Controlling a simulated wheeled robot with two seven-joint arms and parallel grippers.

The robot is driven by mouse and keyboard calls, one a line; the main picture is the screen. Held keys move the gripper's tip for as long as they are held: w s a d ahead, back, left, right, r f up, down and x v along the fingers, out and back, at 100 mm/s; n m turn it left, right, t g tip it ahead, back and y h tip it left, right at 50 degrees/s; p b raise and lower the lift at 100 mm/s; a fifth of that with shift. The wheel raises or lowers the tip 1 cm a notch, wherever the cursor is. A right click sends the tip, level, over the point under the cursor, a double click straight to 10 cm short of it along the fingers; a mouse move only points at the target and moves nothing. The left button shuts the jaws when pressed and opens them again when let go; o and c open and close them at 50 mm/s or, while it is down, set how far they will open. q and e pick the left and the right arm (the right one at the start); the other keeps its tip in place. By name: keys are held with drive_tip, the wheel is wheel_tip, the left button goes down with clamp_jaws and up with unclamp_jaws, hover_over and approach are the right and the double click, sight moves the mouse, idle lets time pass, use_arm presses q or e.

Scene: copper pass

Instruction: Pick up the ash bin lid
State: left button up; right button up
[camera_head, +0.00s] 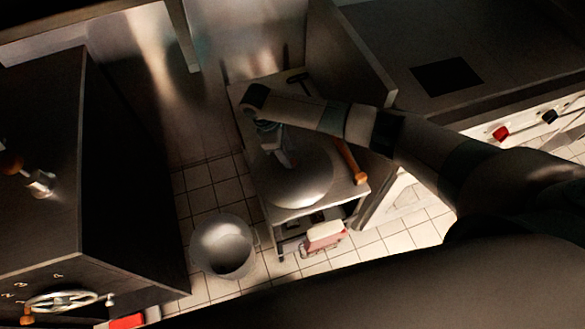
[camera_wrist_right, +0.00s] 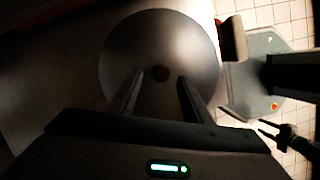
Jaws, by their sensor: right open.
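The ash bin lid (camera_head: 305,188) is a round, shiny grey metal disc lying on a small metal cart. In the right wrist view the lid (camera_wrist_right: 165,38) shows nearly whole, with a small dark knob (camera_wrist_right: 161,74) at its middle. My right gripper (camera_head: 284,160) is above the lid, pointing down at it. In the right wrist view the two fingers of the right gripper (camera_wrist_right: 158,86) are apart, one on either side of the knob, with nothing held. I cannot tell how far the fingertips are from the lid. My left gripper is not in view.
A round metal bin (camera_head: 223,247) stands on the tiled floor left of the cart (camera_head: 292,214). A wooden-handled tool (camera_head: 350,160) lies on the cart's right side. A dark cabinet with a handwheel (camera_head: 62,300) stands left, and a counter with knobs (camera_head: 501,133) stands right.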

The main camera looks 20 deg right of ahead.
drive_tip(key=shift+p+x, duration=0.35)
drive_tip(key=shift+x, duration=1.5)
drive_tip(key=shift+s, duration=0.1)
drive_tip(key=shift+c, duration=0.7)
clamp_jaws()
